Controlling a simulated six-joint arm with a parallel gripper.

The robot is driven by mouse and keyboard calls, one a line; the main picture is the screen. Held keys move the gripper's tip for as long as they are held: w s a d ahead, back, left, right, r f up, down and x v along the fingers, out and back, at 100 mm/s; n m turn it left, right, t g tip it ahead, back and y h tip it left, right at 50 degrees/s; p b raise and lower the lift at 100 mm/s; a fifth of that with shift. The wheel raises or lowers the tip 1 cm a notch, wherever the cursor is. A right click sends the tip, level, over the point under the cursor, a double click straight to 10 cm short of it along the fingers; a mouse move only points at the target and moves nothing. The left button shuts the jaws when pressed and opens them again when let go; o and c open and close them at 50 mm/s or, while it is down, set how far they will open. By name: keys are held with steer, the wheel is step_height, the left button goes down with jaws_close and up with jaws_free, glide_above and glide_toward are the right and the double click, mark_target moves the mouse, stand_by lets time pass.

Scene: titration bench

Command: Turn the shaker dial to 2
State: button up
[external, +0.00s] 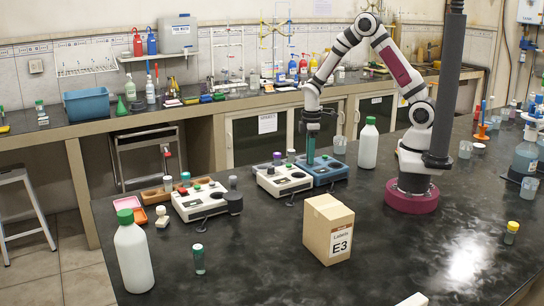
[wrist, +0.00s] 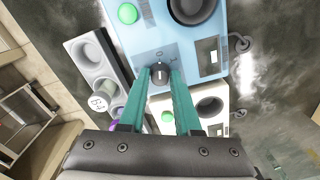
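The blue shaker (external: 332,174) stands on the black bench, left of my arm's base. In the wrist view the shaker (wrist: 206,60) fills the upper middle, with a green button (wrist: 128,13) and a round dark well (wrist: 193,8). Its dark dial (wrist: 160,74) has a white pointer line and small marks around it. I cannot read the number it points to. My gripper (wrist: 162,78) points down with its teal fingers on either side of the dial. Whether they press on it I cannot tell. In the external view my gripper (external: 311,160) is low over the shaker and the dial is hidden.
A white shaker (external: 286,181) stands close beside the blue one, and another white shaker (external: 199,201) stands further left. A white bottle (external: 368,146) is to the right of the blue shaker. A cardboard box (external: 328,229) stands in front. The bench's front right is mostly clear.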

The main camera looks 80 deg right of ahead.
jaws_close()
steer(key=shift+m, duration=0.4)
steer(key=m, duration=1.4)
steer(key=shift+m, duration=2.5)
